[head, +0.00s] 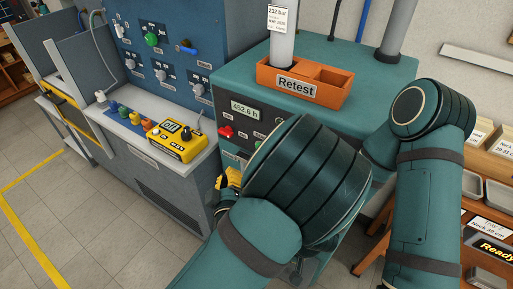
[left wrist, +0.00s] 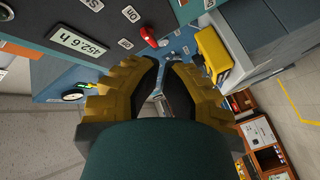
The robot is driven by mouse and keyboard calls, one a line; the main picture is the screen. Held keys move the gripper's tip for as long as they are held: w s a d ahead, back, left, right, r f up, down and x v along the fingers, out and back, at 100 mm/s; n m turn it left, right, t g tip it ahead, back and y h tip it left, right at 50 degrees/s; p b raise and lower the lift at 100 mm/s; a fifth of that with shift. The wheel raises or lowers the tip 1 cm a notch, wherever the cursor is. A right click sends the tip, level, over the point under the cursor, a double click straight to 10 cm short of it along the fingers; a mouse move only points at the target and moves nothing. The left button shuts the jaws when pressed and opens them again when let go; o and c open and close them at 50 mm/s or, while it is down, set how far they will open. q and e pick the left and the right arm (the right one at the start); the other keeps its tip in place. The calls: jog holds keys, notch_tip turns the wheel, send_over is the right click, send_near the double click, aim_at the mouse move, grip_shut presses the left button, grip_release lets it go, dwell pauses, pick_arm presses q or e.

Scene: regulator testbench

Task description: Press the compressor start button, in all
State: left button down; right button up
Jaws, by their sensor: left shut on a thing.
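The compressor (head: 225,82) is the teal cabinet with a dark front panel. The panel has a display reading 452.6 h (head: 245,109) and a red switch (head: 226,131). In the left wrist view the display (left wrist: 80,42) and the red switch (left wrist: 148,36) lie beyond the fingers. I cannot make out the start button for sure. My left gripper (head: 228,183) is low in front of the panel, partly hidden by my arm. In its wrist view, its yellow and black fingers (left wrist: 165,75) are drawn close together on something I cannot identify. My right gripper is out of view.
An orange Retest tray (head: 297,86) stands on the compressor top. Left of it are a blue panel (head: 140,60) with knobs and a grey bench with a yellow control box (head: 172,148). Wooden shelves (head: 480,185) with bins stand at right. Floor is clear at left.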

pick_arm(q)
jog(key=shift+w, duration=0.1)
jog(key=w+d+p, duration=0.1)
jog(key=w+d, duration=0.4)
jog(key=w, duration=0.2)
jog(key=shift+p, duration=0.3)
jog(key=shift+d, duration=0.1)
jog(key=shift+f, duration=0.1)
dwell(1.4)
jog(key=shift+w+d+b, duration=0.25)
jog(key=shift+w+b, duration=0.05)
jog(key=shift+b, duration=0.05)
